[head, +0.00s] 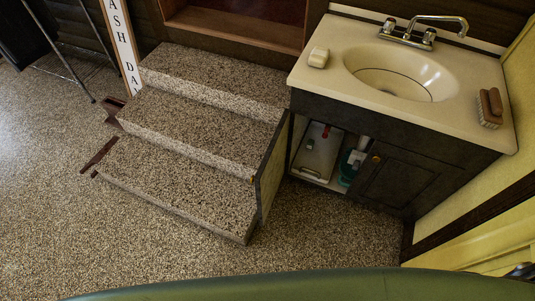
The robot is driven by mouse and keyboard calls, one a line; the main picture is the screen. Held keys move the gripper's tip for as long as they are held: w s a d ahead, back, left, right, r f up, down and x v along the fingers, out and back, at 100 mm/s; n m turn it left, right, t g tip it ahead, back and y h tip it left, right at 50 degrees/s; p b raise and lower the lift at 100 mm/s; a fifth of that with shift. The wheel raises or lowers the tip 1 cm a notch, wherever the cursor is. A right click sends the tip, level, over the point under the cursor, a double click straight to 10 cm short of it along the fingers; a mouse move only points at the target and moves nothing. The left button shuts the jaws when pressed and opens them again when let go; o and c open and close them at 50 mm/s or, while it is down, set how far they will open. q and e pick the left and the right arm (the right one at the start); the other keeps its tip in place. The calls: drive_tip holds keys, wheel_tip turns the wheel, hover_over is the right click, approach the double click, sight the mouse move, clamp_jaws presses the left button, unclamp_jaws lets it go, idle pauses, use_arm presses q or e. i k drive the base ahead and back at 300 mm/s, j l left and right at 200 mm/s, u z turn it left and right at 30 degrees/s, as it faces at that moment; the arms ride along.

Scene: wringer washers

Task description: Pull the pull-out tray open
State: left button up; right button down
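The sink cabinet (350,115) stands at the right in the head view. Its left door (272,168) is swung open toward me, and its right door (392,183) is shut. Inside the open left side, low down, I see a pale edge that looks like the front of the pull-out tray (320,183). It appears to lie within the cabinet opening. A whitish object with a red part (318,152) and a teal and white bottle (351,165) stand in there. The dark interior hides the rest of the tray. Neither of my grippers is in view.
Speckled steps (190,130) stand left of the open door, close to it. A soap bar (318,57) and brushes (490,106) lie on the sink top (325,75). The floor (325,235) before the cabinet is clear. A yellow wall (480,225) bounds the right.

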sight(319, 164)
drive_tip(key=i+j, duration=0.15)
drive_tip(key=j, duration=0.2)
drive_tip(key=i+j+z, duration=0.15)
drive_tip(key=j, duration=0.2)
drive_tip(key=i+j, duration=0.1)
drive_tip(key=j, duration=0.25)
drive_tip(key=i+j+z, duration=0.1)
drive_tip(key=j, duration=0.3)
drive_tip(key=i+j+z, duration=0.1)
drive_tip(key=j, duration=0.25)
drive_tip(key=z, duration=1.1)
drive_tip(key=i+j, duration=0.05)
